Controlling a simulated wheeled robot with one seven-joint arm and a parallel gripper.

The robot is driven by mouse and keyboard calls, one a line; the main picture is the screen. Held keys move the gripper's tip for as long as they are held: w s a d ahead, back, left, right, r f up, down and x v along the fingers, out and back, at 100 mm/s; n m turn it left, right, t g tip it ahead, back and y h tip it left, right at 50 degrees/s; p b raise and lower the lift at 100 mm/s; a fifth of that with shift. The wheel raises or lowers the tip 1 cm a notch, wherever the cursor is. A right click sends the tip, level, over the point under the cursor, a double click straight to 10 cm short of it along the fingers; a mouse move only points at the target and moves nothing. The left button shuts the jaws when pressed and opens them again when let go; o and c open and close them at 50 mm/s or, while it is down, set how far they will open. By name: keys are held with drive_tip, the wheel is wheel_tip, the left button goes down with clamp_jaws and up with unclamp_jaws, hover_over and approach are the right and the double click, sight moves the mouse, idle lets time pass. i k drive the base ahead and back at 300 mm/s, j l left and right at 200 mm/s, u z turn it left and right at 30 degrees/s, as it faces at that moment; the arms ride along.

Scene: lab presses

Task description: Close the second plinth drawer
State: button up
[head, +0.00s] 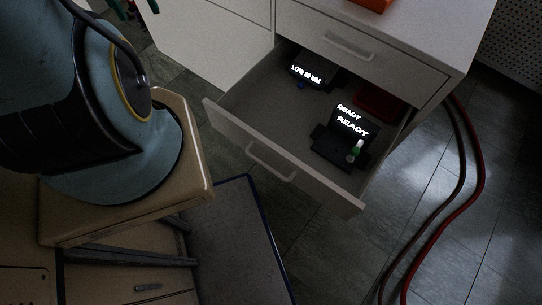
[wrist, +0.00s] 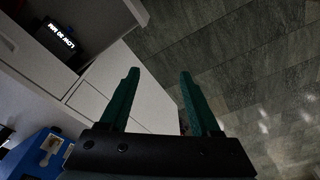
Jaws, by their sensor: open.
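A pale grey drawer (head: 282,178) stands pulled out of a white cabinet in the head view, its bar handle (head: 270,162) on the front. Inside lie a dark device with READY labels (head: 345,138), a dark unit reading LOW 20 MIN (head: 307,72) and a dark red item (head: 379,103). The drawer above (head: 345,55) is shut. My gripper (wrist: 160,75) shows in the wrist view with two green fingers apart and nothing between them. White panels (wrist: 145,98) and floor lie beyond the fingers. I cannot tell its distance to the open drawer.
A lit LOW 20 MIN label (wrist: 61,36) shows at the wrist view's upper left, and a blue object (wrist: 38,155) at its lower left. Red and dark hoses (head: 478,165) run over the tiled floor right of the cabinet. An orange item (head: 372,4) sits on top.

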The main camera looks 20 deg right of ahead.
sight(265, 113)
drive_tip(key=j+u, duration=0.15)
drive_tip(key=j, duration=0.55)
drive_tip(key=k+j+z, duration=0.1)
drive_tip(key=j, duration=0.35)
drive_tip(key=k+j+z, duration=0.15)
drive_tip(key=z, duration=0.35)
